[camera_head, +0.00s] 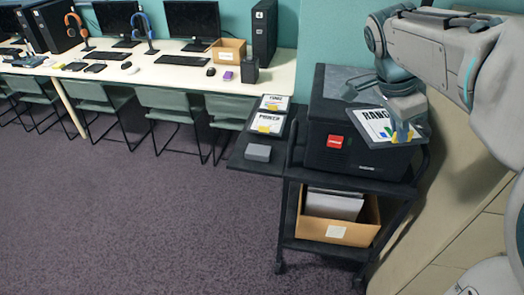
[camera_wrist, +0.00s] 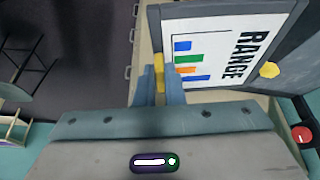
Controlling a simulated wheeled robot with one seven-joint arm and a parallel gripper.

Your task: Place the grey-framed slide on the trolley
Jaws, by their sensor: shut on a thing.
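The grey-framed slide (camera_head: 374,122), a white sheet marked RANGE with coloured bars, is held in front of the upper right of a black machine on the trolley. My gripper (camera_head: 402,132) is shut on its edge. In the wrist view, the slide (camera_wrist: 208,28) spreads beyond the fingers (camera_wrist: 160,88), dark grey frame showing. The black trolley (camera_head: 300,176) has a side shelf at its left. Two other slides with yellow marks (camera_head: 273,103) (camera_head: 267,124) and a small grey block (camera_head: 258,153) lie on that shelf.
The black machine (camera_head: 352,150) with a red label fills most of the trolley top. A cardboard box (camera_head: 350,232) with papers sits on the lower shelf. A white desk (camera_head: 170,72) with computers and chairs stands at the back left. The carpet in front is clear.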

